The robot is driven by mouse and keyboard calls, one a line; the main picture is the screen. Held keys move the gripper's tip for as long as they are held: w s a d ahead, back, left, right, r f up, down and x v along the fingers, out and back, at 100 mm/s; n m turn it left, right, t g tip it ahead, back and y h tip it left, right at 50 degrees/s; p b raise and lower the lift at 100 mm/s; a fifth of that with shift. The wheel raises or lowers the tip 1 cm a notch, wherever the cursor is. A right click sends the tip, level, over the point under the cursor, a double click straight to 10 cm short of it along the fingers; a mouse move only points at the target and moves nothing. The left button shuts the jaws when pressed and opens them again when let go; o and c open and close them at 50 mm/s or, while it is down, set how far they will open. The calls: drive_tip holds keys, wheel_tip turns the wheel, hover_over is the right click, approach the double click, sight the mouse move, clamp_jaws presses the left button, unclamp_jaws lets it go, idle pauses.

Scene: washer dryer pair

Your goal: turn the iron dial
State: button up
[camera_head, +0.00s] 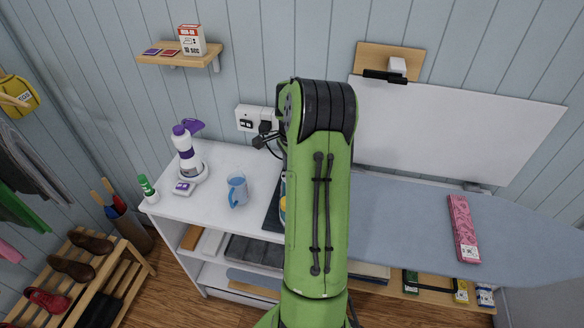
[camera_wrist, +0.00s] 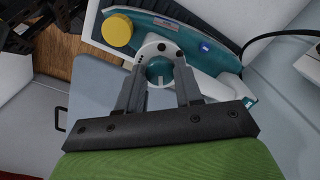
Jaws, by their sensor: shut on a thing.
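The iron (camera_wrist: 205,42) shows in the wrist view, with a teal and white body, a yellow round cap (camera_wrist: 117,30) and a small blue light. Its dial (camera_wrist: 160,69), a teal knob on a white round base, sits between the fingertips of my gripper (camera_wrist: 160,75). The fingers are shut on the dial from both sides. In the head view my green arm hides most of the iron and all of my gripper; only a sliver of the iron (camera_head: 283,205) shows at the arm's left edge.
A wall socket (camera_head: 254,119) holds a plug with a cord.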

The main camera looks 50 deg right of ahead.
idle(0.4)
drive_tip(key=o, duration=1)
drive_tip(key=shift+o, duration=0.2)
drive_tip(key=shift+r, duration=0.15)
wheel_tip(320, 180, up, 16)
drive_tip(key=p, duration=0.2)
drive_tip(key=shift+s+a+f, duration=0.15)
drive_tip(key=shift+s+f, duration=0.05)
drive_tip(key=shift+s, duration=0.05)
